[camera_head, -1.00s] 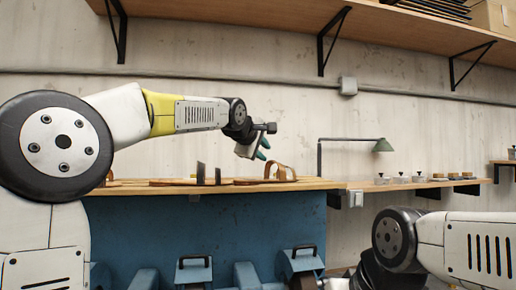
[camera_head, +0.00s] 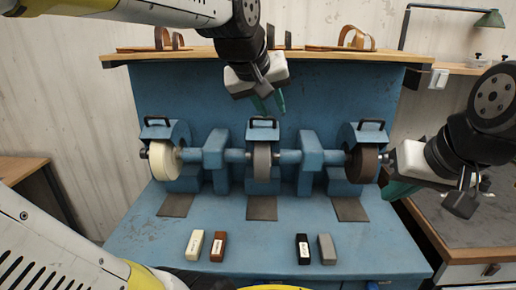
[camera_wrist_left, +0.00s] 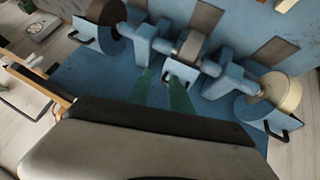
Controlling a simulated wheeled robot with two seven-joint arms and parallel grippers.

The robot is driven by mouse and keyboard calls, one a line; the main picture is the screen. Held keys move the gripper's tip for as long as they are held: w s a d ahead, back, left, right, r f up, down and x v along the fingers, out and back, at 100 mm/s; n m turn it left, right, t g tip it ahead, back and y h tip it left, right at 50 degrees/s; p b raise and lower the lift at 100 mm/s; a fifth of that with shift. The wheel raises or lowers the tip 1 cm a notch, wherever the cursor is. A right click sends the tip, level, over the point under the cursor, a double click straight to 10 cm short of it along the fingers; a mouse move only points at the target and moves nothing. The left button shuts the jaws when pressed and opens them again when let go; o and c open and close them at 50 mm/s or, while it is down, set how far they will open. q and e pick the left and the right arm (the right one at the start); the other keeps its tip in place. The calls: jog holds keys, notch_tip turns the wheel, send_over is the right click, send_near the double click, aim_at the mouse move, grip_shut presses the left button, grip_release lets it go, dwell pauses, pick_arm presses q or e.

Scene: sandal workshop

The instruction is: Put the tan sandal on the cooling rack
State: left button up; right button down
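A sandal with a light tan-brown strap (camera_head: 354,39) stands at the right of the shelf atop the blue bench. Another sandal with brown straps (camera_head: 163,39) is at its left, and a third, dark-strapped one (camera_head: 288,40) is partly hidden behind my left arm. My left gripper (camera_head: 268,103) points down, empty, in front of the bench's back panel, below the shelf. Its two green fingers stand apart in the left wrist view (camera_wrist_left: 161,90). My right gripper (camera_head: 396,190) is at the right by the dark wheel, its fingers mostly hidden. I cannot make out a cooling rack.
The blue bench (camera_head: 270,240) carries a cream wheel (camera_head: 163,160), a grey wheel (camera_head: 262,161) and a dark wheel (camera_head: 361,163). Several small blocks (camera_head: 218,246) lie at its front. A green lamp (camera_head: 490,18) and a dark-topped table (camera_head: 470,225) are at the right.

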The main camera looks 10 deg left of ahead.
pick_arm(q)
jog(key=s+a+f+m+g, duration=0.2)
jog(key=s+a+f+m, duration=0.1)
jog(key=s+f, duration=0.7)
jog(key=shift+s+f, duration=0.4)
jog(key=shift+s, duration=0.15)
